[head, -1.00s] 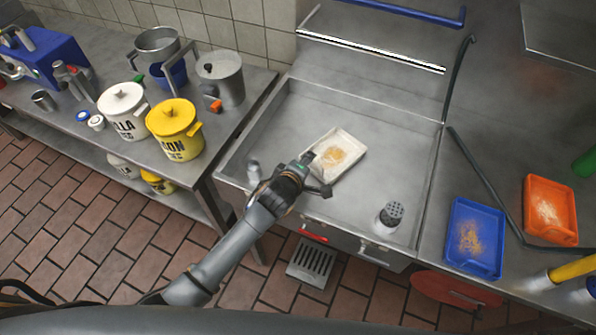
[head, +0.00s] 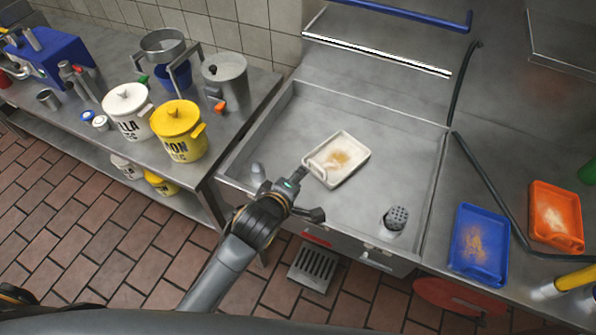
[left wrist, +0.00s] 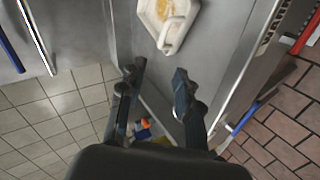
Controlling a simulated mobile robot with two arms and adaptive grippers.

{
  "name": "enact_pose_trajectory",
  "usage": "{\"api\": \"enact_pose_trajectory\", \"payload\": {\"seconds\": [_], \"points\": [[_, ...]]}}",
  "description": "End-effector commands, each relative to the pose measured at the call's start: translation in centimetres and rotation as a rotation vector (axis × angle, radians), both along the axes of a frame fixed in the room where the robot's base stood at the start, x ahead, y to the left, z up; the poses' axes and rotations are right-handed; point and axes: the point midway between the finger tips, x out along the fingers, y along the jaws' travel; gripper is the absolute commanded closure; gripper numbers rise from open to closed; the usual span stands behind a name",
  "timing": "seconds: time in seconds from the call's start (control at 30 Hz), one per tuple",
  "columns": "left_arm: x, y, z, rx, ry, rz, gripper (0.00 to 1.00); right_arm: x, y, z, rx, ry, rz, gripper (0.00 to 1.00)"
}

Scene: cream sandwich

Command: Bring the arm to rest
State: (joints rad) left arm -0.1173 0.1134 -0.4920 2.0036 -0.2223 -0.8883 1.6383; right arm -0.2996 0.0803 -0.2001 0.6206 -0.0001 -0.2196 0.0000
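My left arm reaches in from the lower left of the head view. Its gripper (head: 311,193) is open and empty over the front edge of the steel basin. The left wrist view shows the two fingers (left wrist: 158,76) spread apart with nothing between them. A white tray (head: 322,174) with tan crumbs lies in the basin just beyond the fingertips; it also shows at the top of the left wrist view (left wrist: 172,43). The fingers look apart from the tray. My right gripper is in neither view.
Blue (head: 463,272) and orange (head: 577,243) trays lie on the right counter. White (head: 128,122) and yellow (head: 183,148) canisters and pots stand on the left table.

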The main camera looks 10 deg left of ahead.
Motion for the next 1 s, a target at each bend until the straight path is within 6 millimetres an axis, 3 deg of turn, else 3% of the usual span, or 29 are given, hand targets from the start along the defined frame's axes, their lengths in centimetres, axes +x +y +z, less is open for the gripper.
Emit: {"api": "enact_pose_trajectory", "payload": {"seconds": [0.27, 0.37, 0.47, 0.7, 1.0], "points": [[-0.1, 0.1, -0.1, 0.006, 0.003, -0.002, 0.66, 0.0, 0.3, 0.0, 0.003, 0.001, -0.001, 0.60], [-0.9, 1.0, -0.5, 0.059, 0.022, -0.020, 0.66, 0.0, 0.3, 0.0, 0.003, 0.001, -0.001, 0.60], [-2.8, 2.9, -1.3, 0.183, 0.064, -0.076, 0.66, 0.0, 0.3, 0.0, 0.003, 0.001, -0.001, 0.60], [-10.7, 9.0, -3.3, 0.577, 0.233, -0.380, 0.66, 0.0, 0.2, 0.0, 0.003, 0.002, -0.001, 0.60], [-17.7, 13.0, -3.5, 0.829, 0.349, -0.729, 0.66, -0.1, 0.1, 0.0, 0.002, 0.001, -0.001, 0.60]]}}
